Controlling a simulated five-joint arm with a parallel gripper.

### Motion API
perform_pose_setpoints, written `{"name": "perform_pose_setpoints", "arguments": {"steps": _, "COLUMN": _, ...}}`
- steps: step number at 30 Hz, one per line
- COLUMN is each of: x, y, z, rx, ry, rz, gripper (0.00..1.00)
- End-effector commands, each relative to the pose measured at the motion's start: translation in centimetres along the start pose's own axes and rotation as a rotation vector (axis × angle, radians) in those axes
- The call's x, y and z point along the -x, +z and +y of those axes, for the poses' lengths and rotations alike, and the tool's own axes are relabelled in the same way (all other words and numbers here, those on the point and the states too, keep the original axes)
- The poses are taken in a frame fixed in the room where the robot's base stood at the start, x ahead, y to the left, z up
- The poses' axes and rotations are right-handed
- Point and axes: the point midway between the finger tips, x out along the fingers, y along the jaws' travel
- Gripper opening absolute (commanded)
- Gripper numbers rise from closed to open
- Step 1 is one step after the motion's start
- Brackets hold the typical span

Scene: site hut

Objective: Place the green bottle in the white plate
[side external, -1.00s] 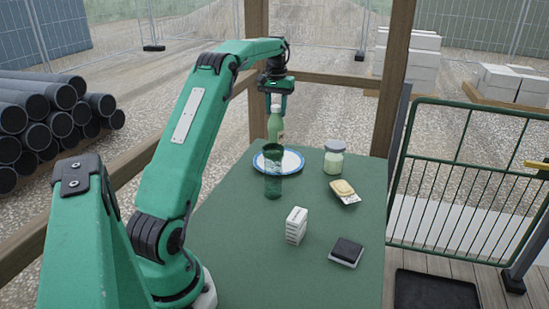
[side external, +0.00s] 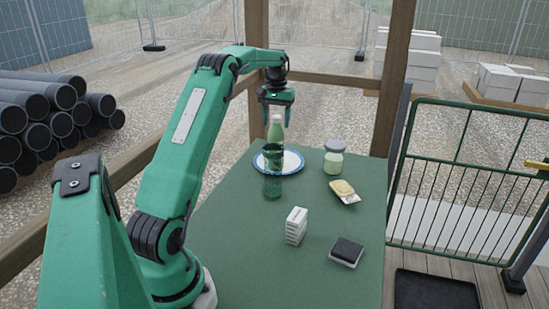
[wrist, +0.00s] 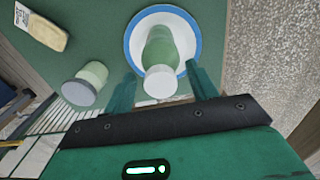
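The green bottle (side external: 275,132), with a pale cap, stands upright on the white plate (side external: 293,163) with a blue rim. In the wrist view the bottle (wrist: 163,50) is within the plate's (wrist: 133,48) rim. My gripper (side external: 276,114) is open just above the bottle. Its fingers (wrist: 163,88) are on either side of the cap, with a gap on both sides. In the side view a dark green see-through vessel (side external: 272,186) in front hides the bottle's base.
A lidded jar (side external: 333,162) and a yellowish food pack (side external: 344,191) are right of the plate. A white box (side external: 296,226) and a black-and-white block (side external: 346,252) stand nearer. The green table (side external: 235,230) is clear at its front left.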

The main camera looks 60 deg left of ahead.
Motion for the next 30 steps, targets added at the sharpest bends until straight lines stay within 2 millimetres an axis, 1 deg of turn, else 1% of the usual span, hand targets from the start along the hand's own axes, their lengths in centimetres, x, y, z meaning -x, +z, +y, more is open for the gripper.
{"name": "perform_pose_setpoints", "arguments": {"steps": 8, "x": 0.2, "y": 0.0, "z": 0.0, "rx": 0.000, "ry": 0.000, "rz": 0.001, "gripper": 0.58}}
{"name": "perform_pose_setpoints", "arguments": {"steps": 14, "x": 1.3, "y": -0.1, "z": 0.0, "rx": 0.000, "ry": 0.000, "rz": 0.002, "gripper": 0.58}}
{"name": "perform_pose_setpoints", "arguments": {"steps": 17, "x": 2.4, "y": -0.1, "z": 0.0, "rx": 0.000, "ry": 0.000, "rz": 0.003, "gripper": 0.58}}
{"name": "perform_pose_setpoints", "arguments": {"steps": 27, "x": 7.3, "y": -0.1, "z": 0.0, "rx": 0.000, "ry": 0.000, "rz": 0.004, "gripper": 0.58}}
{"name": "perform_pose_setpoints", "arguments": {"steps": 30, "x": 8.4, "y": -0.1, "z": 0.0, "rx": 0.000, "ry": 0.000, "rz": 0.003, "gripper": 0.58}}
